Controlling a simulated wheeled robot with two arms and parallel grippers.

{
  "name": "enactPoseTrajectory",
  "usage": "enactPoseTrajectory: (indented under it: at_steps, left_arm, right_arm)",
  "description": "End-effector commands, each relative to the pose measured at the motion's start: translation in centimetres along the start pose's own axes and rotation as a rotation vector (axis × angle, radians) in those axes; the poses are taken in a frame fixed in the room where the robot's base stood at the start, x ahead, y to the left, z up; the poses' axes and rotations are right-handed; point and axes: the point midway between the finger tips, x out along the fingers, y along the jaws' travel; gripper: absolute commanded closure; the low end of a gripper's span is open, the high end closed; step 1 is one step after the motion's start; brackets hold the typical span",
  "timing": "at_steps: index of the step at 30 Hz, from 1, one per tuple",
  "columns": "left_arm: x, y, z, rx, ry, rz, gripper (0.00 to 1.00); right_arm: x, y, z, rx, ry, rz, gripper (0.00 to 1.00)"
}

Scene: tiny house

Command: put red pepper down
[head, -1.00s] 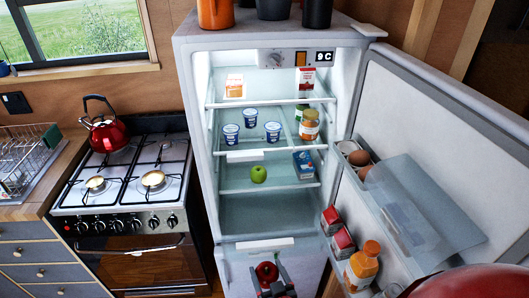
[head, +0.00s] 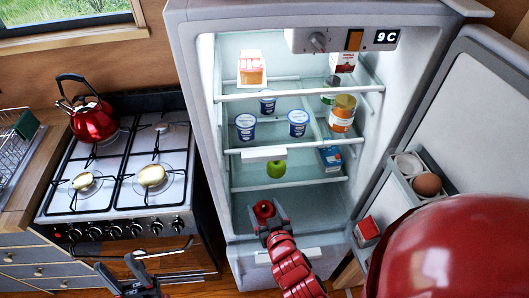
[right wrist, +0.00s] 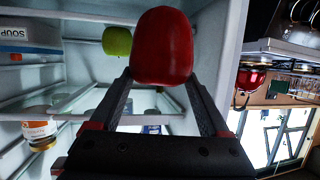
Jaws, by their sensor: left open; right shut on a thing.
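The red pepper (head: 263,209) is between the fingers of my right gripper (head: 266,220), which is shut on it. In the head view it is at the open front of the fridge's bottom compartment (head: 312,206), below the green apple (head: 276,169). In the right wrist view the red pepper (right wrist: 164,45) stands out past the fingertips, with the apple (right wrist: 117,41) behind it, apart. Whether the pepper touches the compartment floor cannot be told. My left gripper (head: 126,272) is open and empty, low in front of the stove.
The fridge door (head: 480,110) stands open at the right, with an egg (head: 427,184) in its rack. Yogurt cups (head: 246,127), a jar (head: 342,113) and cartons (head: 252,68) fill the upper shelves. The bottom compartment looks empty. The stove (head: 120,190) is at the left.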

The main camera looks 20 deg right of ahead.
Motion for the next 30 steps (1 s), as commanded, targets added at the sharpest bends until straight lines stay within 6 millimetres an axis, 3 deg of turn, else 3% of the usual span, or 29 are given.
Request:
enactPoseTrajectory:
  at_steps: [1, 4, 6, 13, 23, 30]
  left_arm:
    - [-1.1, 0.1, 0.2, 0.0, 0.0, 0.0, 0.5]
    - [-1.9, 0.1, 0.3, 0.0, 0.0, 0.0, 0.5]
    - [-0.1, 0.0, 0.0, 0.0, -0.001, 0.0, 0.5]
    - [2.2, -0.1, -0.4, 0.0, 0.0, 0.0, 0.5]
    - [3.0, -0.1, -0.5, 0.0, 0.0, 0.0, 0.5]
    - [4.8, -0.2, -0.8, 0.0, 0.0, 0.0, 0.5]
  right_arm:
    - [1.3, 0.2, -0.2, -0.002, 0.011, 0.004, 0.85]
    - [3.6, 0.2, -1.1, -0.003, 0.01, 0.004, 0.85]
    - [4.9, 0.1, -2.7, -0.004, 0.006, 0.002, 0.85]
    - [10.0, 0.0, -4.4, -0.003, 0.003, 0.001, 0.85]
    - [12.5, 0.0, -4.8, -0.003, 0.003, 0.0, 0.85]
    - [15.5, 0.0, -6.3, -0.002, 0.004, 0.0, 0.85]
